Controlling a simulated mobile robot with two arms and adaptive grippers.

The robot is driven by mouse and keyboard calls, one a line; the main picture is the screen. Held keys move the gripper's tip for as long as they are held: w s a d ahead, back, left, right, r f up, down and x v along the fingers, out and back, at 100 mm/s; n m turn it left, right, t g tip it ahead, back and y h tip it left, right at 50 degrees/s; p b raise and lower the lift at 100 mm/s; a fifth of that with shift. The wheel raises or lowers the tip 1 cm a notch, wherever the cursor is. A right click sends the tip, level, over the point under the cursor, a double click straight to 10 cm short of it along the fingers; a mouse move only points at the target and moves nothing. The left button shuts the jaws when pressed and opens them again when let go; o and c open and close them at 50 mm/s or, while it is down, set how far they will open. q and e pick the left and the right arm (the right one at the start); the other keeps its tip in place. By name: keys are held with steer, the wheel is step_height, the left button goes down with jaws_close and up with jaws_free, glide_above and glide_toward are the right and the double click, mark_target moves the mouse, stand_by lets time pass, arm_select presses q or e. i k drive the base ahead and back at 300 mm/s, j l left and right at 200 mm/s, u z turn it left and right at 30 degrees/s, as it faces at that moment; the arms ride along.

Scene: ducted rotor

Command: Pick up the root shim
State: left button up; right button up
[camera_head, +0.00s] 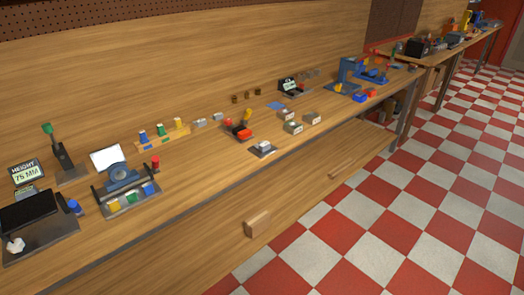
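I cannot tell which item is the root shim; the parts are small and far off. Several small grey boxes with pale labels, one of them a labelled box (312,118), sit in the middle of the wooden workbench (215,150). A grey tray (262,150) with a pale piece on it lies near the front edge. Small grey blocks (201,123) lie behind. Neither of my grippers is in view.
At the left are a display reading 75 MM (28,174), a dark plate (30,215) and a rack with coloured blocks (130,197). A wooden stand (163,138) holds coloured pegs. A blue device (350,75) stands farther right. The checkered floor (400,210) is clear.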

mark_target(263, 146)
steer(key=i+l+u, duration=0.15)
steer(key=i+l, duration=0.3)
steer(key=i+l+u, duration=0.15)
steer(key=i+l, duration=0.25)
steer(key=i+l+u, duration=0.15)
steer(key=i+l, duration=0.25)
steer(key=l, duration=0.25)
